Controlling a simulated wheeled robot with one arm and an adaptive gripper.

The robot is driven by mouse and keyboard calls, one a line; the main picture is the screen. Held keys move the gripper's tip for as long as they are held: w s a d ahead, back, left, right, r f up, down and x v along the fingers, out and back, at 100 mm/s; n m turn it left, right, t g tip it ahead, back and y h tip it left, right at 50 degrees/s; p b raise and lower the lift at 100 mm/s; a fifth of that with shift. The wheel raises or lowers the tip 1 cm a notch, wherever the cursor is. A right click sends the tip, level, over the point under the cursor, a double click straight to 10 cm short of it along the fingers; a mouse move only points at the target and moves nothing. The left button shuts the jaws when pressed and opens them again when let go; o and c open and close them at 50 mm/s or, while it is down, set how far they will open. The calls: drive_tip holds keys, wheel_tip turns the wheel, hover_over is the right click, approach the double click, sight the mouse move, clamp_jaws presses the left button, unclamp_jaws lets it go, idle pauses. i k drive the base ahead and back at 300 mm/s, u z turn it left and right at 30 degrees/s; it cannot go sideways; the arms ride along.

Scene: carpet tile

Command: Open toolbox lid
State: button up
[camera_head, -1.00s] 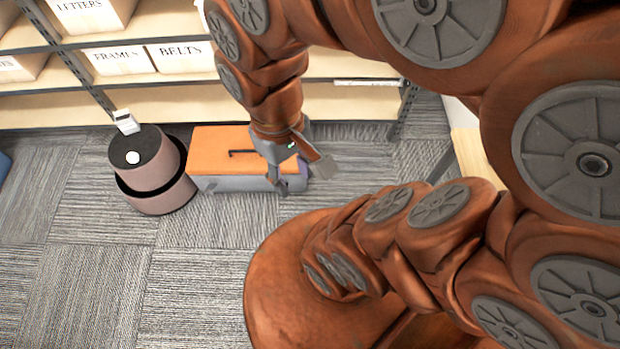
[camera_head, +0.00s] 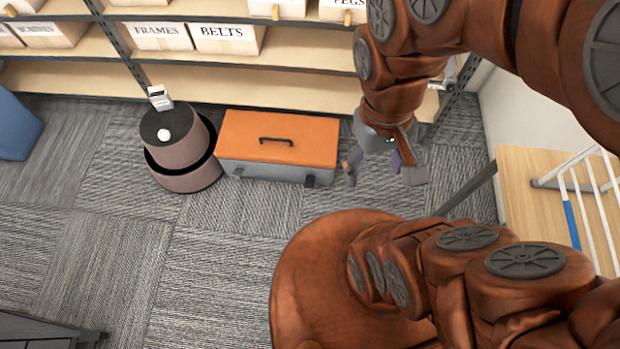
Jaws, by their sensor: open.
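The toolbox (camera_head: 245,133) sits on the carpet in front of the shelf. It has an orange lid with a dark handle (camera_head: 276,141) on top and a grey body with dark latches on its front. The lid is shut. My gripper (camera_head: 382,178) hangs just right of the toolbox, apart from it in the picture. Its fingers are spread and hold nothing. No part of the toolbox looks hidden.
A round two-tier step stool (camera_head: 178,165) stands left of the toolbox, with a small white device (camera_head: 160,97) and a white ball on it. Shelves with labelled boxes (camera_head: 228,39) stand behind. A wooden surface (camera_head: 530,200) is at right. Carpet in front is clear.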

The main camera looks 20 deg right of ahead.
sight(311, 141)
drive_tip(key=u, duration=0.75)
drive_tip(key=i, duration=0.9)
drive_tip(key=u, duration=0.1)
